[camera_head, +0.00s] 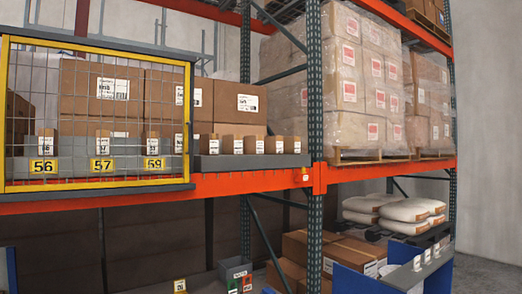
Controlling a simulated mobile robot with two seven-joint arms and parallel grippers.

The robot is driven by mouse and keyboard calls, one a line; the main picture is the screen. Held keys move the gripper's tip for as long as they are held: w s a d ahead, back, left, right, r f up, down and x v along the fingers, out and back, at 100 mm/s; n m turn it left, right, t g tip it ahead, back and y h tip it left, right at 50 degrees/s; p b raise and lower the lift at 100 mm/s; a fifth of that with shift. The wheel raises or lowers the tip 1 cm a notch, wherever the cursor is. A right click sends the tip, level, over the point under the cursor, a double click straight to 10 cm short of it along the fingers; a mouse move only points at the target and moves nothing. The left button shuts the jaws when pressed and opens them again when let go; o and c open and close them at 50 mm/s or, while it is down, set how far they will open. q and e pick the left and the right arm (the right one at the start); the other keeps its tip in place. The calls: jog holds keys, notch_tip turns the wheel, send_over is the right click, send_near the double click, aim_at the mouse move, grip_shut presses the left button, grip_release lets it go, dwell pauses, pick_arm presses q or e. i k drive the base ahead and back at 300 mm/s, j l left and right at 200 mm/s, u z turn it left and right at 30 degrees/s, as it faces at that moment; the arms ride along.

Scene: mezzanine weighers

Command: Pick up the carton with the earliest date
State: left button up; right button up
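Several small brown cartons with white labels stand in a row on the orange-beamed shelf. To the right of the yellow-framed mesh panel, one carton (228,144) and another at the right end (292,144) stand uncovered behind a grey ledge (250,161). More small cartons, such as the leftmost one (46,142), show through the mesh (80,112). Larger labelled brown boxes (247,102) stand behind them. The label print is too small to read, so I cannot tell any date. Neither of my grippers is in view.
A dark upright post (315,100) parts the bays. Wrapped pallet loads (360,85) stand right. Below are white sacks (405,210), brown boxes (345,252), blue panels (355,282) and a grey bin (234,268).

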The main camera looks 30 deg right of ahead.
aim_at(253, 145)
jog(key=i+l+z, duration=0.1)
jog(key=i+z, duration=0.25)
jog(key=i, duration=0.2)
jog(key=i+z, duration=0.4)
jog(key=i, duration=0.15)
